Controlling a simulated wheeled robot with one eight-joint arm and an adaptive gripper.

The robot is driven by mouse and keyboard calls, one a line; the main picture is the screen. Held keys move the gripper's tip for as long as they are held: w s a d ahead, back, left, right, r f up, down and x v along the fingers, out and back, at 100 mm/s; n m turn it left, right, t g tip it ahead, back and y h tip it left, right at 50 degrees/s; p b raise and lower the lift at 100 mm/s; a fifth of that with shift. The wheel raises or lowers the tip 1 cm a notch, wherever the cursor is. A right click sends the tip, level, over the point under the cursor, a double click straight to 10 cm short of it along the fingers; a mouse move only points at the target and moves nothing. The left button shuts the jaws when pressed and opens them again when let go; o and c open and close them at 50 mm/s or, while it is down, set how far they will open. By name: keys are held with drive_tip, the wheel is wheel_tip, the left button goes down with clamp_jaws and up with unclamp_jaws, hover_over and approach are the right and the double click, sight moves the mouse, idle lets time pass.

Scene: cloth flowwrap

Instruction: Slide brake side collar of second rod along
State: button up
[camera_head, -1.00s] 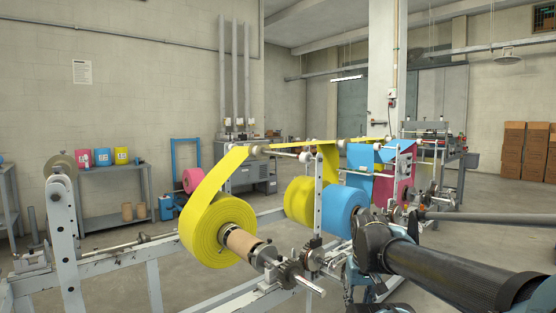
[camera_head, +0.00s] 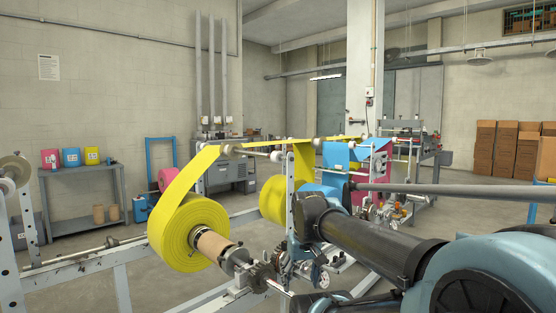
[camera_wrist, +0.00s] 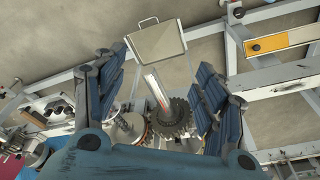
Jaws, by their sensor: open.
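In the wrist view, my gripper (camera_wrist: 160,85) is open, with its dark blue fingers spread to the left and right. A bright metal rod end (camera_wrist: 156,90) shows between the fingers, with a dark toothed gear (camera_wrist: 175,120) at its base. In the head view, a rod carries a big yellow roll (camera_head: 188,232) on a cardboard core (camera_head: 213,245), a dark metal collar (camera_head: 236,261) beside the core, and a toothed gear (camera_head: 262,277). I cannot tell which rod is the second one, or pick out the brake side collar in the wrist view.
The light grey frame rail (camera_head: 75,271) runs low across the left. An upright post (camera_head: 290,205) stands close to my arm. Open floor lies at the back right.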

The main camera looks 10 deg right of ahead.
drive_tip(key=w+r+n+y, duration=0.1)
drive_tip(key=w+r, duration=0.9)
drive_tip(key=r, duration=0.4)
drive_tip(key=w+r+n+y, duration=0.1)
drive_tip(key=w+r+n, duration=0.1)
drive_tip(key=w+r, duration=0.95)
drive_tip(key=n+y, duration=0.3)
approach(279, 156)
drive_tip(key=x, duration=0.3)
drive_tip(key=w+x, duration=0.1)
drive_tip(key=x, duration=0.6)
drive_tip(key=shift+w+d+f, duration=0.1)
drive_tip(key=shift+w, duration=0.3)
